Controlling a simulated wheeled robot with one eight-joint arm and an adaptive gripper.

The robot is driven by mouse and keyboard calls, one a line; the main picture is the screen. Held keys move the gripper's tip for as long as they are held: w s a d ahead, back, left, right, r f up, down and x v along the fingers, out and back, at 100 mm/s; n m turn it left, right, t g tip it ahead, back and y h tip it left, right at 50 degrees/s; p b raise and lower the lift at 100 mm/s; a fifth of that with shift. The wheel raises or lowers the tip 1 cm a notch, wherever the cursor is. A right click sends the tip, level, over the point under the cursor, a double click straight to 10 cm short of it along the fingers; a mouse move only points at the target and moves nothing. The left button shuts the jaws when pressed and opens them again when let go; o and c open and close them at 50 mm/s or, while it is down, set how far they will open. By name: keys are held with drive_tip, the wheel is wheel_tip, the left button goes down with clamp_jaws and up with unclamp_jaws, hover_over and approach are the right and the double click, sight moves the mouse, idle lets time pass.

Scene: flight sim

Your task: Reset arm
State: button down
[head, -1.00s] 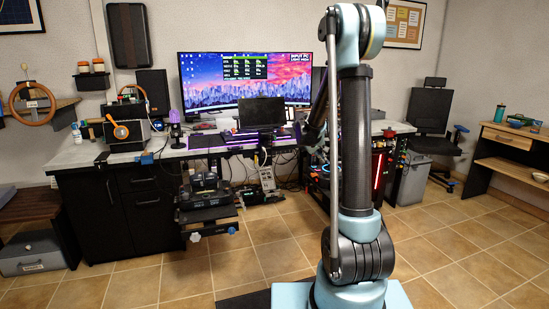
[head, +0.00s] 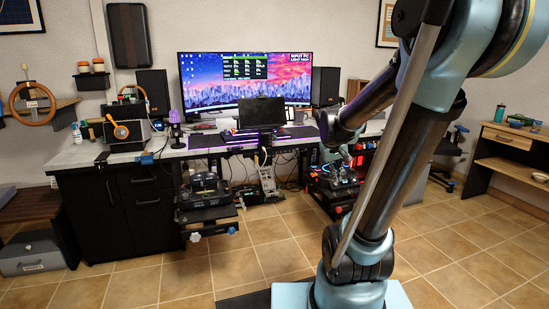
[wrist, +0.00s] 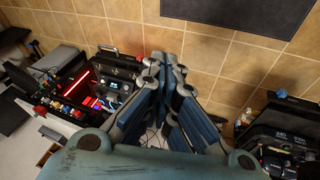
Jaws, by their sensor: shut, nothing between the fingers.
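My gripper (wrist: 164,62) shows in the wrist view with its two blue-padded fingers together and nothing between them. The fingers point at the tiled floor (wrist: 212,52). In the head view my arm leans to the right and bends over at the top. Its forearm comes back down to the left, in front of the desk's right part. The gripper's fingers are too small and dark to make out there.
The desk (head: 75,158) holds a wide monitor (head: 215,95). A black unit with a red light strip (wrist: 78,82) is at the left of the wrist view. A dark device (wrist: 285,125) is at the right. A wooden side table (head: 515,138) stands far right. Tiled floor is open at front left.

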drive_tip(key=s+a+f+y, duration=0.1)
drive_tip(key=s+f, duration=0.1)
drive_tip(key=s, duration=0.5)
drive_tip(key=s+a+f+m+g+y, duration=0.1)
drive_tip(key=s+f, duration=0.2)
drive_tip(key=s, duration=0.4)
drive_tip(key=s+a+f+g, duration=0.1)
drive_tip(key=s+f, duration=0.2)
drive_tip(key=s, duration=0.4)
drive_tip(key=shift+a+y, duration=0.4)
drive_tip(key=shift+w+f, duration=0.15)
drive_tip(key=shift+w, duration=0.25)
